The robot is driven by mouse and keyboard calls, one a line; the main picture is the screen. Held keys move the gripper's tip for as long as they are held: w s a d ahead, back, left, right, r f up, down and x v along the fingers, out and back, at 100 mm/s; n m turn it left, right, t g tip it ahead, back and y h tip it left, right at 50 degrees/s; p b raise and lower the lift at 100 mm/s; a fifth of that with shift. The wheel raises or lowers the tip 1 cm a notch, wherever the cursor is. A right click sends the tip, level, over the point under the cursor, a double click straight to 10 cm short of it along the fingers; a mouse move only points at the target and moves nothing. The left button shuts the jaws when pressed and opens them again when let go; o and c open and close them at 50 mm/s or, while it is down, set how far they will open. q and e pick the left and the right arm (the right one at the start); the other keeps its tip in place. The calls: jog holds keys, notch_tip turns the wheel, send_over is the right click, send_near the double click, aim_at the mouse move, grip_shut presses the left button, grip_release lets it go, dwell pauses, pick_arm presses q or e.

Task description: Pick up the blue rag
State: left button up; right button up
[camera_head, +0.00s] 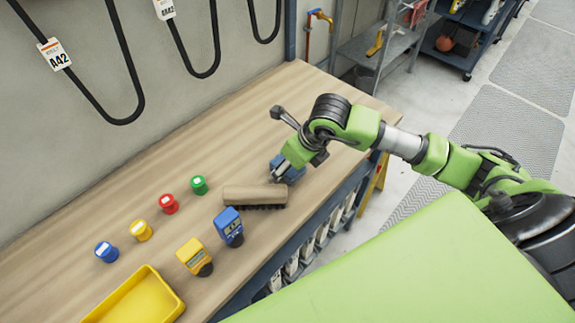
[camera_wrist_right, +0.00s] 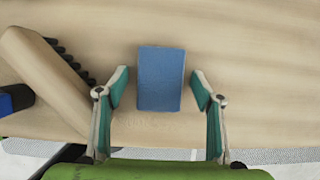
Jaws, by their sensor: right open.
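The blue rag (camera_head: 291,170) lies on the wooden workbench near its front edge, folded into a small rectangle. In the head view my right gripper (camera_head: 278,177) is over it and hides part of it. In the right wrist view the rag (camera_wrist_right: 161,78) shows whole. My right gripper (camera_wrist_right: 160,88) is open, with one finger on each side of the rag and a gap on both sides. I cannot tell how high the fingertips are above the bench. My left gripper is not in view.
A wooden brush (camera_head: 253,195) lies just left of the rag. A blue device (camera_head: 229,226), a yellow device (camera_head: 194,256), several colored knobs (camera_head: 169,204) and a yellow tray (camera_head: 138,300) stand farther left. The workbench (camera_head: 130,185) is clear toward the wall.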

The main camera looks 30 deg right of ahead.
jog(key=c, duration=1.2)
jog(key=shift+r, duration=0.15)
